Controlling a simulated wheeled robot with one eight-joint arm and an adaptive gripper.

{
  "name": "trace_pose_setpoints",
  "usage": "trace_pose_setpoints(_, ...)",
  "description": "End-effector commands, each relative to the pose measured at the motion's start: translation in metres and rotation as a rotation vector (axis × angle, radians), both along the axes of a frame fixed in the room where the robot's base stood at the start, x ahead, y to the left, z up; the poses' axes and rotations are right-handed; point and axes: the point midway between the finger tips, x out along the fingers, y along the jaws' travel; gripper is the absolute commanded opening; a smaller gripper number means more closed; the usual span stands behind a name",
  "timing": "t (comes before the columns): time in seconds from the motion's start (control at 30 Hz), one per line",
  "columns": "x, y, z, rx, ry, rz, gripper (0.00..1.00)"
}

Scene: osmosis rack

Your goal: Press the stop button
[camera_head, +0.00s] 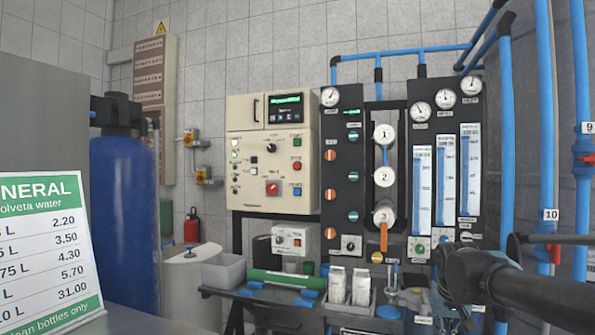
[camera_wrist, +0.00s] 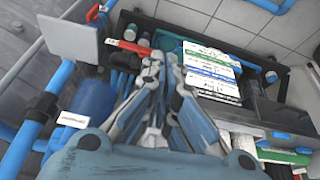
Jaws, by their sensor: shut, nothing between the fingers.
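The cream control box (camera_head: 240,170) is on the rack in the head view. On its right side a red button (camera_head: 297,166) sits between a green button (camera_head: 297,142) above and a blue one (camera_head: 297,190) below. A larger red knob (camera_head: 272,188) is to their left. The labels are too small to read, so I cannot tell which one is marked stop. My gripper (camera_wrist: 162,62) is shut and empty in the wrist view, pointing over a tray of tools. The control box does not show there. In the head view my arm is low on the right, well apart from the buttons.
A bench (camera_head: 232,294) with a grey bin (camera_head: 224,270), a green cylinder (camera_head: 282,280) and white bottles (camera_head: 361,286) is below the box. Black gauge panels (camera_head: 342,150) and blue pipes (camera_head: 508,140) stand to its right. A blue tank (camera_head: 124,200) and price sign (camera_head: 45,250) are left.

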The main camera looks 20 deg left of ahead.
Motion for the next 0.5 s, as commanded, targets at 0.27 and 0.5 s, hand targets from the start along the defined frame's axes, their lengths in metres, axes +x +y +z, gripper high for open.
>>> trace_pose_setpoints(0.27, 0.113, 0.058, 0.101, 0.060, -0.246, -0.010, 0.00)
trace_pose_setpoints(0.5, 0.192, 0.133, 0.182, 0.172, -0.434, 0.006, 0.00)
